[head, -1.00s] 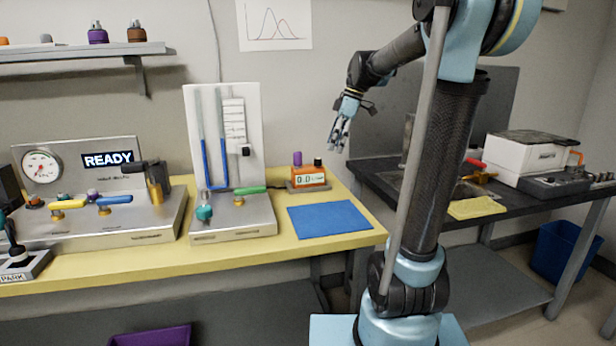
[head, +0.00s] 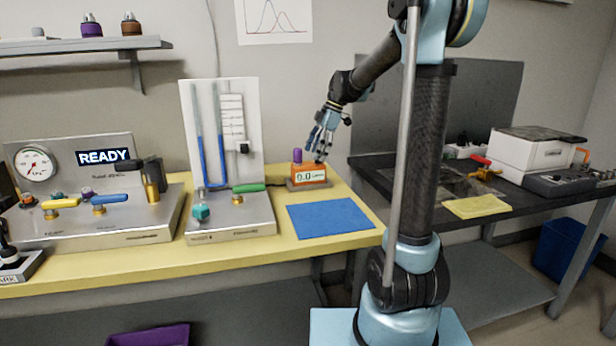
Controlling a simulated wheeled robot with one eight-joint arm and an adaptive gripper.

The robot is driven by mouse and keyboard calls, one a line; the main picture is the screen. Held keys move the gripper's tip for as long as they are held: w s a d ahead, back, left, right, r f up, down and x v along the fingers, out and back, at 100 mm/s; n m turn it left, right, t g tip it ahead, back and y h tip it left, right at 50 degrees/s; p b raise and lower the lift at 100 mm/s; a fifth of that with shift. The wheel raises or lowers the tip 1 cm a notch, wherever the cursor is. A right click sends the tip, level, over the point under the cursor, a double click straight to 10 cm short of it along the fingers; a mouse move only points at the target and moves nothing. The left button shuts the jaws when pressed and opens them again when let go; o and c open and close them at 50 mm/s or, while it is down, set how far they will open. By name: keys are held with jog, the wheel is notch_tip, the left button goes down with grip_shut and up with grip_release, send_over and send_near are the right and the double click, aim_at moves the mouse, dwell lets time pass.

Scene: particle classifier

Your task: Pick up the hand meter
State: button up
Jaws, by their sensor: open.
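The hand meter (head: 310,175) is a small orange box with a pale display reading 0.0. It sits in a grey cradle on the yellow bench, behind the blue mat, with a purple knob on its top left. My gripper (head: 318,157) is open and points down at the meter's top right. Its fingertips overlap the meter's top edge in the picture, and I cannot tell whether they touch it.
A blue mat (head: 335,217) lies in front of the meter. A manometer stand (head: 222,135) with blue tubes is to its left. A valve panel (head: 80,165) with a gauge and READY sign stands further left. A dark bench (head: 460,215) is on the right.

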aim_at(311, 164)
jog(key=shift+x, duration=4.1)
jog(key=shift+s+d, duration=0.1)
jog(key=shift+d, duration=0.05)
jog(key=c, duration=1.4)
